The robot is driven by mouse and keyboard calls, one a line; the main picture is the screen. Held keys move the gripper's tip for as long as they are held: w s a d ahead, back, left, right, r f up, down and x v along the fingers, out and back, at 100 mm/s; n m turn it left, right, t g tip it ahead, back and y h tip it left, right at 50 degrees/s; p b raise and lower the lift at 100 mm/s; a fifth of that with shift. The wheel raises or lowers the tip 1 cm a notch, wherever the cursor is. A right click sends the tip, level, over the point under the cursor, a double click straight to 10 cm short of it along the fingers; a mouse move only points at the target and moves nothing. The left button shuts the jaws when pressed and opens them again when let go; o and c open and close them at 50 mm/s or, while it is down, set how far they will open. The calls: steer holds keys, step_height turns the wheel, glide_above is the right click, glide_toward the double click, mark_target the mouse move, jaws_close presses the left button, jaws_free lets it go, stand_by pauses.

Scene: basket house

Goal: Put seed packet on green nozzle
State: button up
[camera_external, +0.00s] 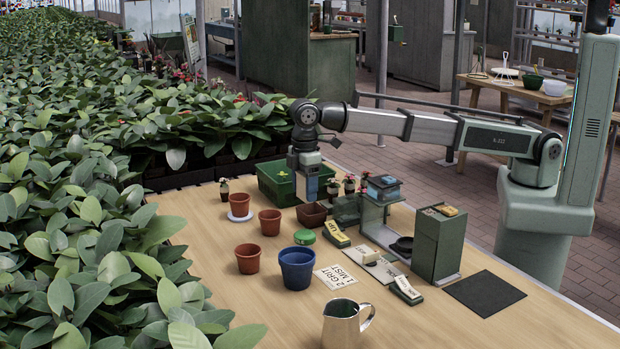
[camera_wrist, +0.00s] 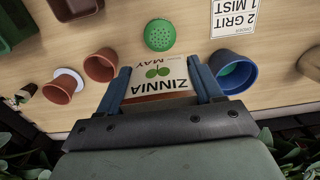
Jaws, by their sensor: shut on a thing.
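My gripper (camera_wrist: 159,80) is shut on the seed packet (camera_wrist: 156,88), a pale card reading "ZINNIA MAY" with green leaves, held between two blue fingers. In the external view, my gripper (camera_external: 309,192) hangs above the table near the green crate; the packet is hard to make out there. The green nozzle (camera_wrist: 160,35) is a round green disc with small holes, lying on the table just beyond the packet's far edge in the wrist view. It also shows in the external view (camera_external: 304,237), below and in front of my gripper. Nothing lies on it.
A dark red pot (camera_external: 311,215) stands close behind the nozzle. A blue pot (camera_external: 297,270) and terracotta pots (camera_external: 270,222) stand near it. A lettered card (camera_external: 335,277), yellow-topped box (camera_external: 336,236), steel jug (camera_external: 341,326) and green crate (camera_external: 270,187) are around.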

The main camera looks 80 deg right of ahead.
mark_target(305, 231)
steer(key=shift+f, duration=4.75)
steer(key=shift+f, duration=0.1)
steer(key=o, duration=1)
step_height(305, 231, up, 12)
steer(key=shift+r, duration=0.15)
